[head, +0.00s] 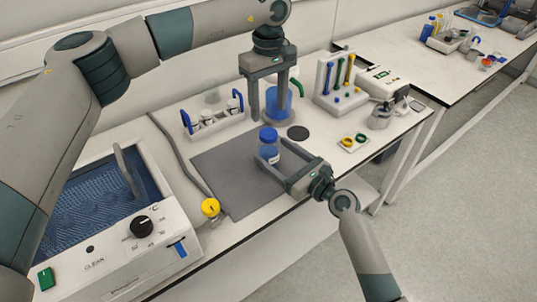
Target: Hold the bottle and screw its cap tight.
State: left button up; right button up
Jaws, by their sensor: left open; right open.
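A clear bottle (268,151) with blue contents stands upright on the grey mat (235,180). Its blue cap (268,133) sits on top; I cannot tell how tight it is. My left gripper (268,115) points down above and just behind the cap, open, with nothing between its fingers that I can make out as held. My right gripper (283,164) comes in from the lower right, low over the mat. It is open, with its fingers pointing left toward the bottle; I cannot tell whether they touch it.
A blue-filled vessel (284,101) stands behind my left gripper. A rack of vials (214,121) is at back left, a tool stand (337,85) at back right. A black disc (298,133) lies right of the bottle.

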aim_at(259, 141)
jog(key=x, duration=0.7)
jog(key=shift+w+a, duration=0.1)
jog(key=shift+a, duration=0.05)
